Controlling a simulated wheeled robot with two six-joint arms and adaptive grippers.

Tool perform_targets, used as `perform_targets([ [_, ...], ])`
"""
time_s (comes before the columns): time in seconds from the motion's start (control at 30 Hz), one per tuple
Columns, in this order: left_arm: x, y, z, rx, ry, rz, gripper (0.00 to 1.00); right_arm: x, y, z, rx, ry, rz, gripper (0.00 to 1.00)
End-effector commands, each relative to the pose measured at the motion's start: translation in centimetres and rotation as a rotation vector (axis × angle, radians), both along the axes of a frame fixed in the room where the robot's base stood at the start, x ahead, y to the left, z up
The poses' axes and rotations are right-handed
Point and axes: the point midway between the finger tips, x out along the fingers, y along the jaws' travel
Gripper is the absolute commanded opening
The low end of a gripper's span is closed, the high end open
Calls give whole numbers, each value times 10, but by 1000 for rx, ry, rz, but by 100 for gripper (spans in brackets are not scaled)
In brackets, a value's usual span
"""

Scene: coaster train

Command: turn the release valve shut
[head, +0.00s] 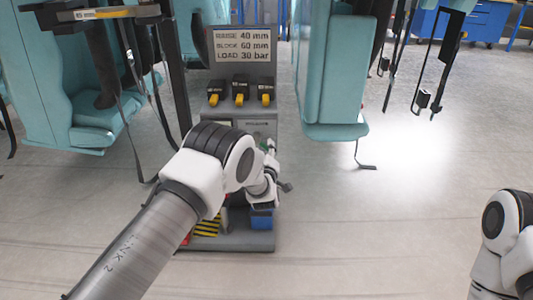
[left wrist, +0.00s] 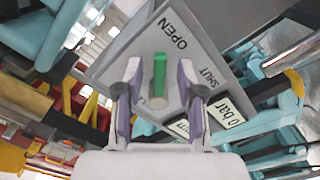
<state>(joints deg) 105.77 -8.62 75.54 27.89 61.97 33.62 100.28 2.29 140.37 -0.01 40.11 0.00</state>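The release valve shows in the left wrist view as a green handle (left wrist: 160,72) on a grey panel (left wrist: 135,52). The panel carries the words OPEN, above the handle, and SHUT, to its right. My left gripper (left wrist: 160,80) is open, with one finger on each side of the handle and a visible gap to each. In the head view my left arm hides most of the valve; a bit of green (head: 264,144) shows beside the wrist. My right gripper is out of view; only part of my right arm shows at lower right.
Teal coaster seats (head: 335,80) hang on both sides.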

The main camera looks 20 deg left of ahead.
Motion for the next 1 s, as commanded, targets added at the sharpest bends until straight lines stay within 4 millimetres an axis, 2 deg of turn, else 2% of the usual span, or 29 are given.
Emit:
perform_targets([
  [0.13, 12, 3, 0, 0, -1, -1, 39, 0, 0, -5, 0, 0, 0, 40],
  [0.33, 13, 3, 0, 1, 1, -2, 39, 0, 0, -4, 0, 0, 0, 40],
  [0.37, 13, 3, 0, 1, 1, -2, 31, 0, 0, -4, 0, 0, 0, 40],
  [0.43, 13, 3, 0, 1, 2, -1, 7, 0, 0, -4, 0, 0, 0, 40],
  [0.47, 13, 3, 0, 1, 1, -1, 0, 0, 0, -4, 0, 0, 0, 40],
  [1.0, 12, 5, -1, 58, 18, -1, 0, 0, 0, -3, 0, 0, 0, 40],
])
